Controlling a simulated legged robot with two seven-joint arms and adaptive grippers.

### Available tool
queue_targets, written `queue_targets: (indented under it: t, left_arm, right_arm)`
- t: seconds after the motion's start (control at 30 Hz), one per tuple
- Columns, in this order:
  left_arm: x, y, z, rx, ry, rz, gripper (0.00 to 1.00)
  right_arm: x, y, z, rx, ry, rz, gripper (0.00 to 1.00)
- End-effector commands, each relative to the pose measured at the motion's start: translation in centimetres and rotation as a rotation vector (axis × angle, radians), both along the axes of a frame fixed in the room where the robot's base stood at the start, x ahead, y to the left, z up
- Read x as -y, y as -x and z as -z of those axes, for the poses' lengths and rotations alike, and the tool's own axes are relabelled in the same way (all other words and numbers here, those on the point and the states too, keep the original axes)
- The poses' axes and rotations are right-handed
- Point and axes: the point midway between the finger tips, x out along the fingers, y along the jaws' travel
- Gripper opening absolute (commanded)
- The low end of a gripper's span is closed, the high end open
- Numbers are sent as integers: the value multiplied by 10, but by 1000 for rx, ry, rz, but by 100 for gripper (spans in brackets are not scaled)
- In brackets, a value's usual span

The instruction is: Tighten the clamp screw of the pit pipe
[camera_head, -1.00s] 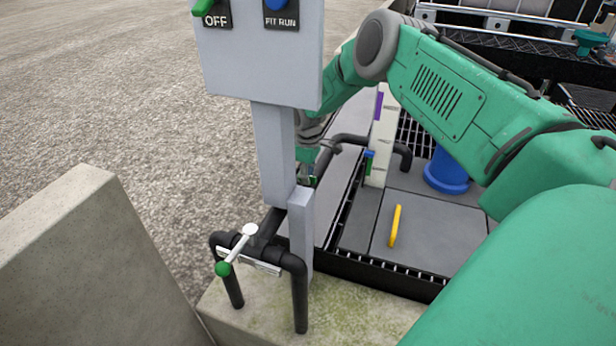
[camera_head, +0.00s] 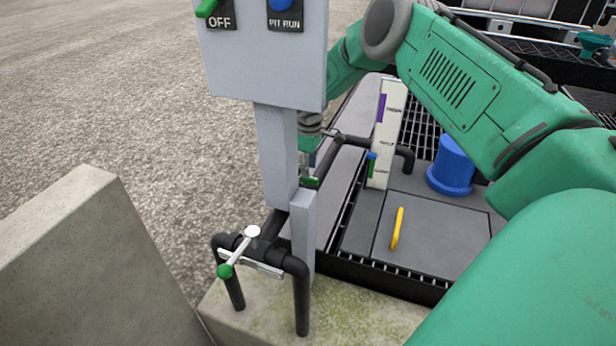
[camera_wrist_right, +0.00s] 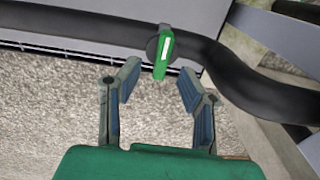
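A black pipe (camera_wrist_right: 75,27) runs across the top of the right wrist view. On it sits a round dark fitting with a green handle (camera_wrist_right: 164,55) that has a white stripe; I cannot tell if this is the clamp screw. My right gripper (camera_wrist_right: 157,80) is open and empty, its fingertips just short of the handle and on either side of its line. In the head view the right gripper (camera_head: 309,168) is partly hidden behind the grey post, by a small green part (camera_head: 310,182). My left gripper is out of view.
A grey control box (camera_head: 260,60) on a post (camera_head: 275,150) stands close beside my right arm. A concrete wall (camera_head: 70,260) is at left.

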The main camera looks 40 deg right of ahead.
Motion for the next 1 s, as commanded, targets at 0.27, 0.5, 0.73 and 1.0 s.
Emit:
queue_targets:
  t: [0.27, 0.5, 0.73, 1.0]
  left_arm:
    - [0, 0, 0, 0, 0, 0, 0]
    - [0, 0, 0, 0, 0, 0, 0]
    - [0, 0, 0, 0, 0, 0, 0]
    - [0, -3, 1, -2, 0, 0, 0]
  right_arm:
    - [0, -2, -57, 2, 0, -1, 34]
    - [0, -3, -78, 2, -1, -1, 34]
    - [0, -3, -79, 0, -1, -1, 34]
    - [0, -3, -79, 1, 0, -1, 34]
